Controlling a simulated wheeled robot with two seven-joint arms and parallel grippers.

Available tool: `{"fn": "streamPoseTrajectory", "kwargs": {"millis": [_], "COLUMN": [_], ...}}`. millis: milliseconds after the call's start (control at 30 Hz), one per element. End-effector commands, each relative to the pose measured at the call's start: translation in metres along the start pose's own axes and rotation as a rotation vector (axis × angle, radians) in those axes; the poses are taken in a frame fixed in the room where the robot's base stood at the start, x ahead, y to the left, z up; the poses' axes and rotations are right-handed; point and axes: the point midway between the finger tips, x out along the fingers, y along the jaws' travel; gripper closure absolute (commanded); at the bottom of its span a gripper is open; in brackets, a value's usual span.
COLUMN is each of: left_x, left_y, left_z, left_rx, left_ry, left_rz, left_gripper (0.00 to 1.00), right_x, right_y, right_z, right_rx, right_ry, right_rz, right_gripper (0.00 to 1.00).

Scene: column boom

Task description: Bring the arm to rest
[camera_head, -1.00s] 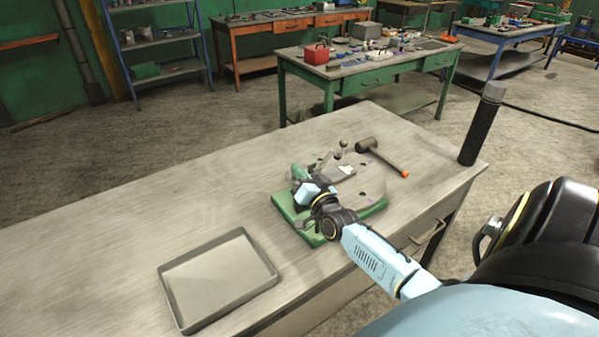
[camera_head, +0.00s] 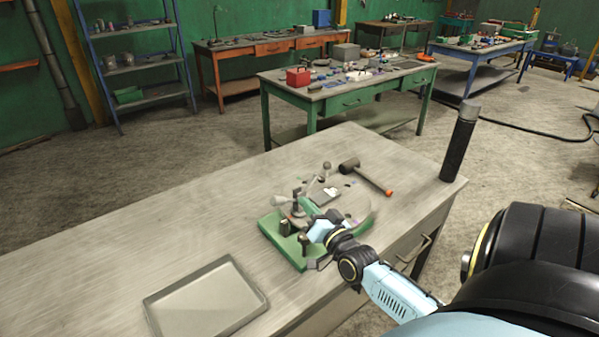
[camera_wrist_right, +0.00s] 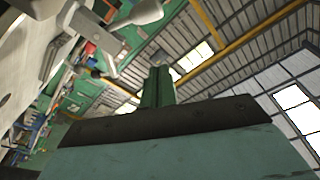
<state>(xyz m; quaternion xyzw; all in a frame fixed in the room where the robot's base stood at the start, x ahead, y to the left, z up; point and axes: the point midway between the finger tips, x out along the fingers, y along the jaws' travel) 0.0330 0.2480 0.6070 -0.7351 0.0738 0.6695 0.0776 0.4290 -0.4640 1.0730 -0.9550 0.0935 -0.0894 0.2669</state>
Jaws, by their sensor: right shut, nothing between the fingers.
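My right arm reaches in from the lower right of the head view. Its gripper (camera_head: 318,230) is shut and empty, beside the near part of a green fixture (camera_head: 288,249) on the workbench (camera_head: 190,222). The fixture bears a round grey plate, a green part, levers and dark knobs. My wrist hides part of it, and I cannot tell whether the gripper touches it. The right wrist view shows a dark bar over a teal surface close to the camera, a pale lever and the ceiling. My left gripper is not in view.
A mallet (camera_head: 367,176) lies behind the fixture. A shallow grey tray (camera_head: 152,318) lies at the left front of the bench. A dark post (camera_head: 459,145) stands at the right corner. The bench's left part is bare. A green table (camera_head: 345,100) stands behind.

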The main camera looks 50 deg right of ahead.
Motion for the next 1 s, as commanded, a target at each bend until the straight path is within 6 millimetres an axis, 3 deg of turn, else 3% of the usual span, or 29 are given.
{"fn": "streamPoseTrajectory", "kwargs": {"millis": [367,467,567,667,800,1000], "left_x": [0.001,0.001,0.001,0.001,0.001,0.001], "left_y": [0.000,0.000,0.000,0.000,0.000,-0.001], "left_z": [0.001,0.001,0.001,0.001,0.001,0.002], "left_rx": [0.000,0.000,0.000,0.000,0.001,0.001], "left_ry": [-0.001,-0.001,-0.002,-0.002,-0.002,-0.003], "left_rz": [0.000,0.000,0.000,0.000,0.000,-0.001], "left_gripper": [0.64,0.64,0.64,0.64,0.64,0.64], "right_x": [-0.007,-0.009,-0.017,-0.035,-0.073,-0.141], "right_y": [-0.001,-0.008,-0.025,-0.050,-0.083,-0.115], "right_z": [0.000,0.010,0.035,0.071,0.115,0.150], "right_rx": [-0.001,-0.013,-0.052,-0.123,-0.250,-0.441], "right_ry": [-0.002,-0.044,-0.157,-0.332,-0.587,-0.917], "right_rz": [0.000,-0.004,-0.012,-0.023,-0.037,-0.037], "right_gripper": [1.00,1.00,1.00,1.00,1.00,1.00]}}
